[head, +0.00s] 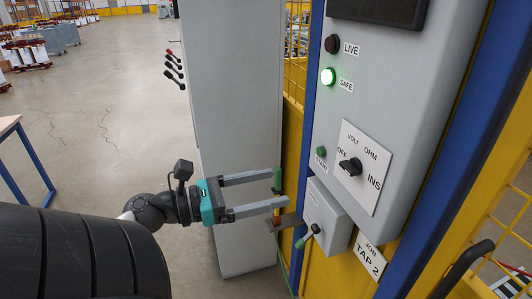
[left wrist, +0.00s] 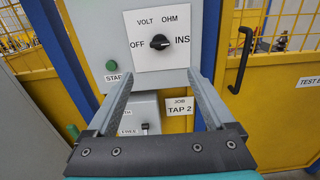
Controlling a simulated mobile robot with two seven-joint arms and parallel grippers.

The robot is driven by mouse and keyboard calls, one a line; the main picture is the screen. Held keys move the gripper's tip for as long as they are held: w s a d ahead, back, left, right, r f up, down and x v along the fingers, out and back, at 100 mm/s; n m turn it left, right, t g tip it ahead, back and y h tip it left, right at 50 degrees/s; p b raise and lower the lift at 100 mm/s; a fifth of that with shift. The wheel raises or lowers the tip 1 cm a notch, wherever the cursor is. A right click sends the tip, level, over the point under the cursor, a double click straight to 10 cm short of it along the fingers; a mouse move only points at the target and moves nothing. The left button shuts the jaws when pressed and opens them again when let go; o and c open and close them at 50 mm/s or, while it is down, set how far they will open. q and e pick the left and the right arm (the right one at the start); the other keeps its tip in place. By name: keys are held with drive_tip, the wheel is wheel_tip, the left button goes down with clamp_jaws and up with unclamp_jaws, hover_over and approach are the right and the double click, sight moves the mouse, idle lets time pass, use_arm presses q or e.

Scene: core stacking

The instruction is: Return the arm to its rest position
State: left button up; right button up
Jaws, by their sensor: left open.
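My left gripper (head: 281,189) is open in front of the grey test panel (head: 394,90). In the left wrist view its two fingers (left wrist: 160,74) stand wide apart with nothing between them. Beyond them are the panel's dial plate and a smaller grey box (left wrist: 150,106). A green-handled probe (head: 277,180) stands upright in a holder close to the fingertips in the head view. In the left wrist view a green handle (left wrist: 72,131) lies left of the left finger, outside the grip. My right gripper is not in view.
The panel has a black knob (head: 350,166), a green button (head: 321,152) and a lit green SAFE lamp (head: 328,76). A green-tipped lever (head: 305,238) sticks out of the small box. A tall grey cabinet (head: 232,90) stands behind the gripper. Open floor (head: 110,110) lies left.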

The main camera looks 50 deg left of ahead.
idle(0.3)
